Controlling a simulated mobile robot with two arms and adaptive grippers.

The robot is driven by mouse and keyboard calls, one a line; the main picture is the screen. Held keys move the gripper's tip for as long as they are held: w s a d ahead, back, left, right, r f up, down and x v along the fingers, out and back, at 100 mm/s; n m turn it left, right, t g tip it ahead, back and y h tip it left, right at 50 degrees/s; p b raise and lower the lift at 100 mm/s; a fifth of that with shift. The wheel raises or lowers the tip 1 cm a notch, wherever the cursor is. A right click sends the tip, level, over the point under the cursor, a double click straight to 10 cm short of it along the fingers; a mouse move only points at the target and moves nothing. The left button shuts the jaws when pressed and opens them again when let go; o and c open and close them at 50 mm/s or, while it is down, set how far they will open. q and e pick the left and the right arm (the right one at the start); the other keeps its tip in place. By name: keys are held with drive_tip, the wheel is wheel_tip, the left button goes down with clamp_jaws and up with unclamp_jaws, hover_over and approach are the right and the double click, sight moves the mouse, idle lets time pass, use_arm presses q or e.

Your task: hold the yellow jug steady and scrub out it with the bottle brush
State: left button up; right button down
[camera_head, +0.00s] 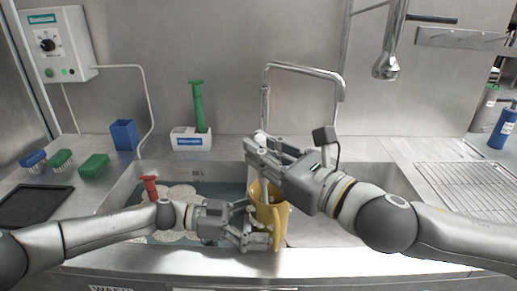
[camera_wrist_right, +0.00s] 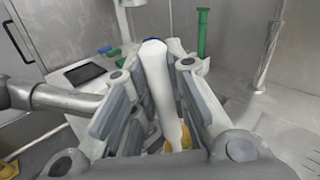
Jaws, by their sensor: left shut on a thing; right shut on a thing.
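The yellow jug (camera_head: 272,212) is at the front of the sink, between my two grippers. My left gripper (camera_head: 262,228) is shut on the jug at its near left side. My right gripper (camera_head: 254,150) is above the jug, shut on the bottle brush. The brush's white handle (camera_wrist_right: 158,75) stands between the right fingers in the right wrist view, with a blue tip at its top. A bit of yellow jug (camera_wrist_right: 183,140) shows below the handle there. The brush head is hidden, so I cannot tell how deep in the jug it is.
The left basin (camera_head: 215,190) holds dark water, several pale round plates and a red-handled thing (camera_head: 150,187). A faucet (camera_head: 305,68) rises behind the sink. A green-handled tool stands in a white holder (camera_head: 190,139). Scrub brushes, a blue cup (camera_head: 124,135) and a black tray (camera_head: 36,204) are left.

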drive_tip(key=shift+w+d+r, duration=0.15)
drive_tip(key=shift+w+r, duration=0.05)
drive_tip(key=shift+w, duration=0.2)
drive_tip(key=shift+w+d+r, duration=0.1)
drive_tip(key=shift+w+r, duration=0.1)
drive_tip(key=shift+w, duration=0.2)
wheel_tip(320, 180, up, 15)
drive_tip(key=shift+r, duration=0.2)
idle(1.3)
idle(0.8)
use_arm(q)
drive_tip(key=o, duration=0.7)
